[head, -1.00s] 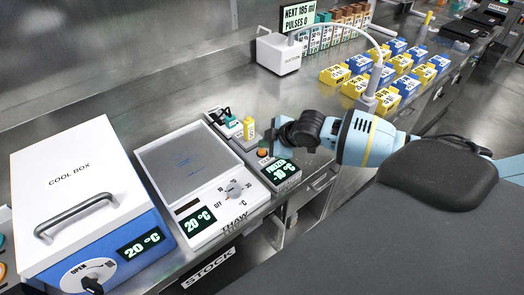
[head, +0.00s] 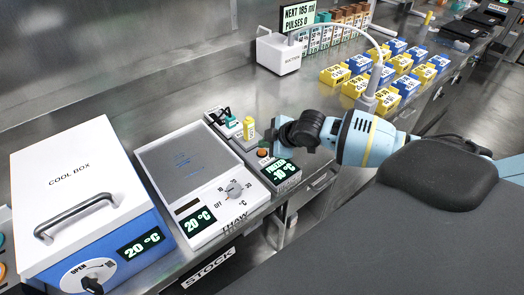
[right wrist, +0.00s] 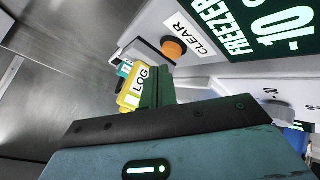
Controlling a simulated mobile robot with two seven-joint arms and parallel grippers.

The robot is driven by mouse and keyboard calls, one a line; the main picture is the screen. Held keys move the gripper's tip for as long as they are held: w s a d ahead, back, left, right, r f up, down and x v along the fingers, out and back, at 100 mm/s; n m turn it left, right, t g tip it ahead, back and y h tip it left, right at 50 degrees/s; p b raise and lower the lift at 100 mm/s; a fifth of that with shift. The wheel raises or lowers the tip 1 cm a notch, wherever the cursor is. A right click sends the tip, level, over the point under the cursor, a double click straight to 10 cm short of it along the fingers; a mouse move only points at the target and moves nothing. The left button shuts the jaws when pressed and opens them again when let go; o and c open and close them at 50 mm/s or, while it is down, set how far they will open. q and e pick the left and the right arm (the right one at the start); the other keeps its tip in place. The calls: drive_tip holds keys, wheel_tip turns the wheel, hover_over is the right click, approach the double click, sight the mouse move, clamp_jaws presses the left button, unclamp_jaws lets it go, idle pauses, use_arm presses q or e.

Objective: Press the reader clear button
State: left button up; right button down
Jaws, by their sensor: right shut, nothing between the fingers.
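The reader (head: 281,170) is a small grey unit with a lit screen reading FREEZER and -10 °C. Its orange clear button (head: 262,153) sits at its back end. In the right wrist view the orange button (right wrist: 174,49) stands next to the CLEAR label. My right gripper (head: 273,143) is shut and empty beside the button. In the right wrist view the dark green fingers (right wrist: 157,78) end just short of the button in the picture; I cannot tell whether they touch it. My left gripper is out of view.
A yellow LOG item (head: 249,128) stands close behind the reader, near the fingers. The thaw plate unit (head: 182,160) and the cool box (head: 85,200) are to the left. Yellow and blue boxes (head: 385,75) and a suction unit (head: 279,54) stand farther back.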

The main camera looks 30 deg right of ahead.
sight(265, 153)
drive_tip(key=shift+f, duration=0.2)
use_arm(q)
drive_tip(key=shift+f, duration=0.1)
use_arm(e)
drive_tip(key=shift+f, duration=0.25)
